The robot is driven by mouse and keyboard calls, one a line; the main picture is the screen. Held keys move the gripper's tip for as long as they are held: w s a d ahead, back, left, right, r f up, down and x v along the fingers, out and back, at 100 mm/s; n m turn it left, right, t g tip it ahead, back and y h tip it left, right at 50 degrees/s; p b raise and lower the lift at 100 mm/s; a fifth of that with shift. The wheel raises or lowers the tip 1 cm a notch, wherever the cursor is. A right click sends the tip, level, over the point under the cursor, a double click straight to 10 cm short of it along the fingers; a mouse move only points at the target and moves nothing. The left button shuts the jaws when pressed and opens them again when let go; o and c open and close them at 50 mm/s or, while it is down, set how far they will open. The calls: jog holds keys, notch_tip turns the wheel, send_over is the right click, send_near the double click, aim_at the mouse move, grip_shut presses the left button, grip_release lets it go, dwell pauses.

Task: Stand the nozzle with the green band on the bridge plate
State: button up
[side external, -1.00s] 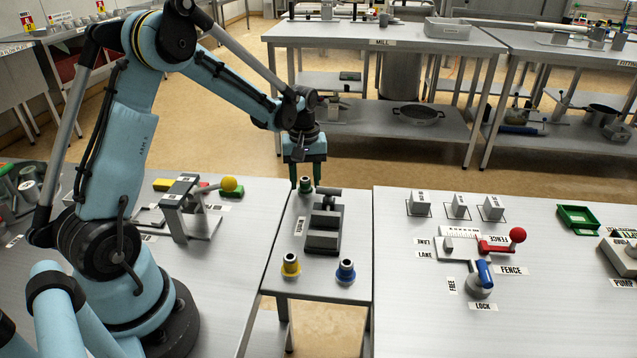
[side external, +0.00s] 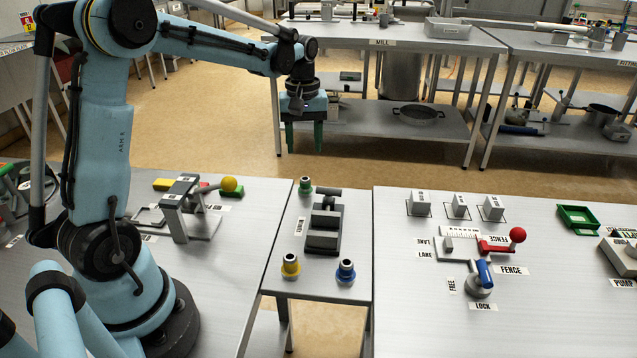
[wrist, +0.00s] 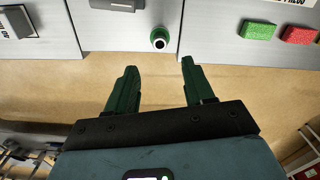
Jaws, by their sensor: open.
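The nozzle with the green band (side external: 305,185) stands upright near the far left corner of the narrow bridge plate (side external: 302,275) between the two benches. It also shows in the wrist view (wrist: 159,40), apart from my fingers, with its dark mouth facing up. My gripper (side external: 304,150) is open and empty, raised above the plate's far end. In the wrist view my two green fingers (wrist: 158,66) are spread, with floor visible between them and the nozzle beyond their tips.
A yellow-banded nozzle (side external: 290,266) and a blue-banded nozzle (side external: 345,271) stand near the plate's front. A dark grey block fixture (side external: 323,228) stands mid-plate. The left bench has a yellow-knobbed lever (side external: 229,184); the right bench has a red-knobbed lever (side external: 517,235).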

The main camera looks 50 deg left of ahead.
jog(key=s+d+r+m+t, duration=0.3)
jog(key=s+d+r+m, duration=0.2)
jog(key=d, duration=0.3)
jog(key=s+d+f+m+t, duration=0.2)
jog(key=s+d+m+t, duration=0.2)
jog(key=s+d+m, duration=0.2)
jog(key=shift+s+d+f+m, duration=0.25)
jog(key=shift+s+d+m, duration=0.1)
jog(key=shift+s, duration=0.35)
